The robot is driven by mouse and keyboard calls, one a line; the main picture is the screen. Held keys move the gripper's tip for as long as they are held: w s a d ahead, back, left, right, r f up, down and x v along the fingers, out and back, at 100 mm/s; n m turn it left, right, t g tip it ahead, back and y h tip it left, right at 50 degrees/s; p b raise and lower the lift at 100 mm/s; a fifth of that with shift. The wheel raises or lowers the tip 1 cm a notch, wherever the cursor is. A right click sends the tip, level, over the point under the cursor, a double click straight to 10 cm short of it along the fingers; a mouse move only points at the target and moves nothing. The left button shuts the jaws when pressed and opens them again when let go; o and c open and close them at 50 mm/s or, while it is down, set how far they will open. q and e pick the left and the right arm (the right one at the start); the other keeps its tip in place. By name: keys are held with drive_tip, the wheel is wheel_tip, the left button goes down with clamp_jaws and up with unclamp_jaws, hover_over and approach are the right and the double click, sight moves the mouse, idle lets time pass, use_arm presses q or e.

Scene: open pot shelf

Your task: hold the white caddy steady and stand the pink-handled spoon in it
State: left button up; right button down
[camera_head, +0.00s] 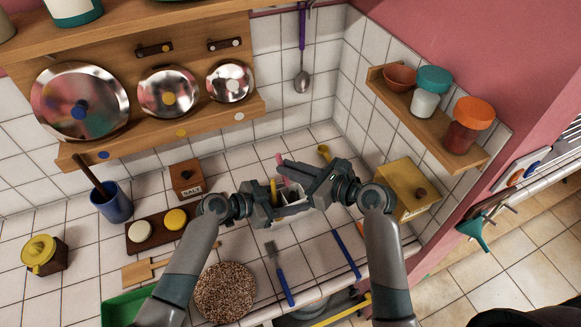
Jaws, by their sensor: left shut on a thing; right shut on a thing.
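The white caddy (293,209) stands on the tiled counter in the middle, mostly hidden by my grippers. My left gripper (277,201) is shut on the caddy from the left side. My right gripper (283,170) is above and behind it, shut on the pink-handled spoon (279,158). The pink handle's end sticks up past the fingers. The spoon's lower part is hidden, so I cannot tell whether it is inside the caddy. A yellow handle shows upright at the caddy's left part.
A wooden salt box (186,178) and blue crock (110,204) stand left. A yellow box (402,187) stands right. A blue-handled tool (281,274), a blue strip (347,253) and a speckled round mat (225,292) lie in front. A purple-handled ladle (302,52) hangs behind.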

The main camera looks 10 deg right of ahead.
drive_tip(key=shift+f, duration=0.9)
drive_tip(key=shift+f, duration=0.1)
drive_tip(key=c, duration=1.7)
unclamp_jaws()
drive_tip(key=shift+s+d, duration=0.1)
drive_tip(key=v, duration=1.1)
drive_tip(key=shift+s+d+r, duration=0.2)
drive_tip(key=shift+s+r, duration=0.05)
use_arm(q)
drive_tip(key=o, duration=1.4)
